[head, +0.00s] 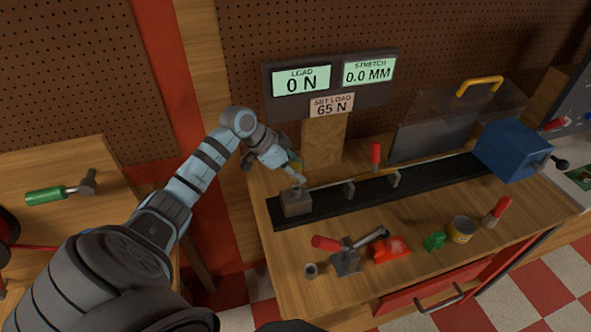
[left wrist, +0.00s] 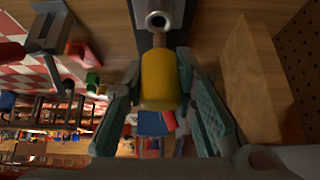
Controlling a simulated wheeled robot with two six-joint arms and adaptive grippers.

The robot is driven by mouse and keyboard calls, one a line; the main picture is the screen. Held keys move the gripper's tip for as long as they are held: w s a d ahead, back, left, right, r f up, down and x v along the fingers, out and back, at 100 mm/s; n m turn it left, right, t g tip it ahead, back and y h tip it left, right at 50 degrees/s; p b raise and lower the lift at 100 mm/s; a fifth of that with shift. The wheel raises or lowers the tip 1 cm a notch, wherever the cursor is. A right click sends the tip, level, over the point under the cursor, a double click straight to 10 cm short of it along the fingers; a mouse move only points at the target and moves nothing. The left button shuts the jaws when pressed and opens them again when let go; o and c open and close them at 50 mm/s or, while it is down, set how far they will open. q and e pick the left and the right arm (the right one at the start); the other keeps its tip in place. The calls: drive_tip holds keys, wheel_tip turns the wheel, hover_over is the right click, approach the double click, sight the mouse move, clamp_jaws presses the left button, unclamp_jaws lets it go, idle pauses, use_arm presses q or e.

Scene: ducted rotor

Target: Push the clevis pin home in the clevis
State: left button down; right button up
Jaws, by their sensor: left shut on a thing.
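My left gripper (head: 294,172) is over the left end of the bench, just above the grey block (head: 296,203). It is shut on a yellow cylindrical piece, which looks like the clevis pin's handle (left wrist: 160,82), between its teal finger pads. In the left wrist view a short brownish stem runs from the yellow piece toward a grey metal part with a round hole, apparently the clevis (left wrist: 158,20). The stem's end lies at or just behind the clevis edge; I cannot tell how deep it sits. My right gripper is not in view.
A black rail (head: 330,202) runs right to a blue box (head: 511,150). In front stand a red-handled clamp (head: 345,258), a red object (head: 391,249), a green object (head: 435,241) and a can (head: 461,229). A wooden post (head: 322,143) under the display (head: 330,80), reading 0 N, stands behind.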

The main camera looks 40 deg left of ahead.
sight(296, 184)
use_arm(q)
drive_tip(key=shift+f, duration=0.15)
drive_tip(key=shift+f+b, duration=0.8)
drive_tip(key=shift+f, duration=1.05)
drive_tip(key=c, duration=1.2)
unclamp_jaws()
drive_tip(key=shift+c, duration=0.2)
drive_tip(key=v, duration=1.2)
drive_tip(key=shift+f, duration=0.1)
